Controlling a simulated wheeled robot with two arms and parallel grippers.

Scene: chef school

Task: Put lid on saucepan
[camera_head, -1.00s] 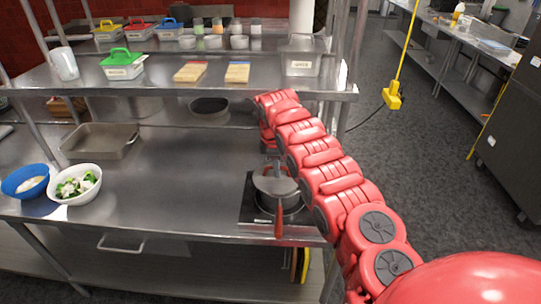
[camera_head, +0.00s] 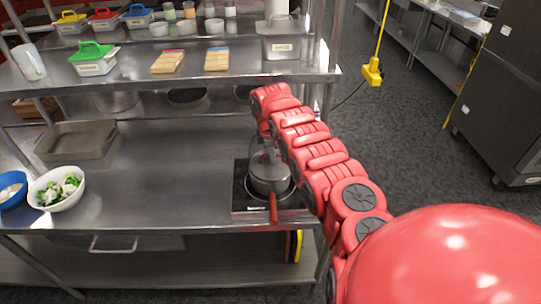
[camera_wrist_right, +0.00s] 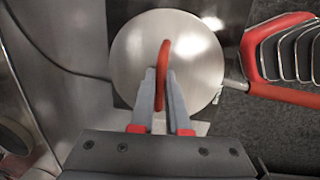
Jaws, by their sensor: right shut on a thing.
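The grey saucepan (camera_head: 270,184) stands on the black hob (camera_head: 240,203), its red handle pointing to the front table edge. My right gripper (camera_head: 263,152) is above the pan in the head view, partly hidden by its arm. In the right wrist view, my right gripper (camera_wrist_right: 161,103) is shut on the red loop handle of the round metal lid (camera_wrist_right: 190,60). From there the lid covers the pan's opening. I cannot tell whether the lid touches the rim all round. The saucepan's handle (camera_wrist_right: 290,95) sticks out to the right there. My left gripper is not in view.
A white bowl of vegetables (camera_head: 75,200), a blue bowl (camera_head: 12,205) and a metal tray (camera_head: 45,147) are on the left of the steel table (camera_head: 150,190). The middle is clear. A shelf (camera_head: 130,77) with boxes overhangs the back.

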